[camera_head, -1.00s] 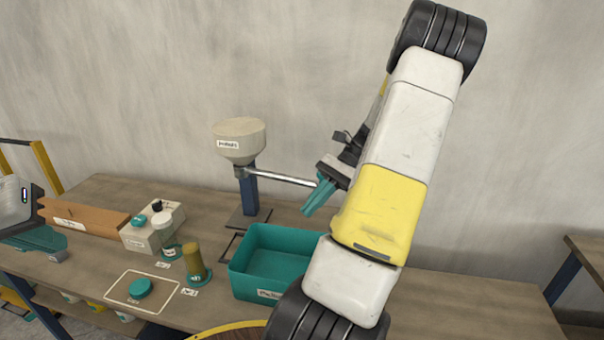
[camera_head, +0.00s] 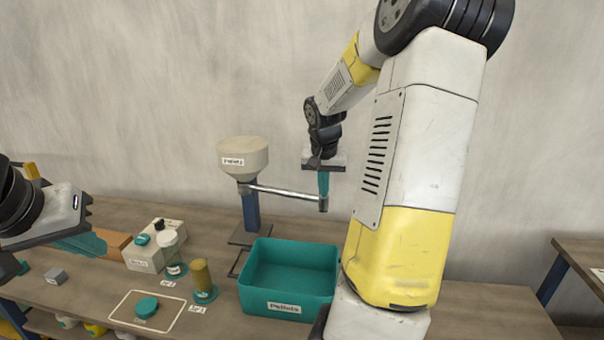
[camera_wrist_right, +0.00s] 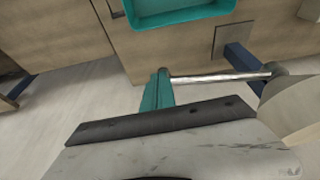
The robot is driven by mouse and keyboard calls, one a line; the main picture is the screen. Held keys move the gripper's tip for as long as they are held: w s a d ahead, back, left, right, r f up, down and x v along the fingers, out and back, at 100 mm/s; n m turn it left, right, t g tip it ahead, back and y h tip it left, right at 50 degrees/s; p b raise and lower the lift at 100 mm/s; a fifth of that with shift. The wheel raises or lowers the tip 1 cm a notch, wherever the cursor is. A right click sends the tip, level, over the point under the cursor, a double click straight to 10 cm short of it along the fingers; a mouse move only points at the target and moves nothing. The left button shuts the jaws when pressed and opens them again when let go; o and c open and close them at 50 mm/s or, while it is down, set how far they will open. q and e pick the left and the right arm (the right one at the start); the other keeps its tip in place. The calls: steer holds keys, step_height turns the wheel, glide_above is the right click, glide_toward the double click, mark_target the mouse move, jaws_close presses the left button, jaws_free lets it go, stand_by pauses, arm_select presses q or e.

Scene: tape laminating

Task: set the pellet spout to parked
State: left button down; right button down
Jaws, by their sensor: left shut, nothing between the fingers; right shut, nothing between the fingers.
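The pellet hopper (camera_head: 243,157) stands on a blue post, and its metal spout (camera_head: 285,192) extends to the right, ending in a short tip (camera_head: 323,204). In the head view the spout passes above the back of the teal pellets bin (camera_head: 246,284). In the right wrist view the spout (camera_wrist_right: 220,76) lies apart from the bin (camera_wrist_right: 180,15). My right gripper (camera_head: 323,192) points down with its teal fingers shut at the spout's free end; I cannot tell whether they touch it. My left gripper (camera_head: 88,243) is at the far left, shut and empty.
An orange-brown block (camera_head: 116,243) lies behind my left gripper. Another table stands at the right.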

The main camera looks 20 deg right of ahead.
steer(key=w+f, duration=0.1)
steer(key=w+d, duration=0.1)
steer(key=w+d+f, duration=0.1)
steer(key=w, duration=0.1)
steer(key=shift+d+f, duration=0.15)
steer(key=shift+f, duration=0.15)
steer(key=shift+w, duration=0.1)
steer(key=w+d, duration=0.2)
steer(key=shift+w+d, duration=0.15)
steer(key=shift+w, duration=0.2)
steer(key=shift+w+d+r, duration=0.1)
steer(key=shift+w+d, duration=0.1)
steer(key=shift+d, duration=0.1)
